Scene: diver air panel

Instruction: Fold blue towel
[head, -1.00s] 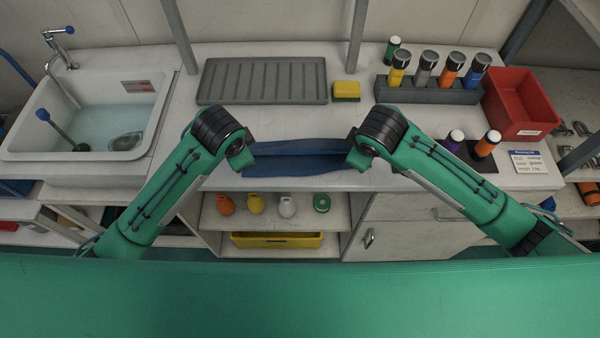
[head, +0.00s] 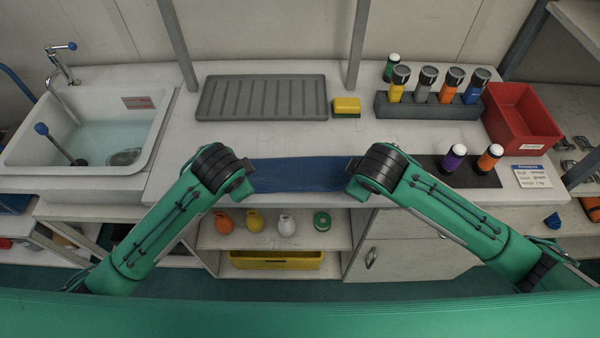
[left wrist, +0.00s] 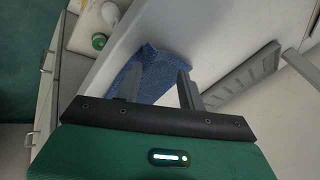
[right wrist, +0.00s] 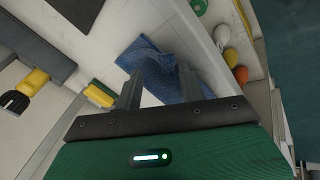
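The blue towel (head: 300,174) lies as a flat, narrow band along the front edge of the counter, between my two grippers. It also shows in the left wrist view (left wrist: 156,75) and the right wrist view (right wrist: 165,65), with a textured, slightly uneven surface. My left gripper (left wrist: 158,76) is at the towel's left end, its two fingers apart with towel visible between and beyond them. My right gripper (right wrist: 160,74) is at the right end, its fingers also apart over the towel. Whether the fingertips touch the cloth is unclear.
A grey ribbed tray (head: 262,97) and a yellow-green sponge (head: 346,107) lie behind the towel. A bottle rack (head: 430,106), red bin (head: 521,118) and two bottles on a dark mat (head: 456,171) stand right. A sink (head: 90,130) is left. Bare counter separates towel and tray.

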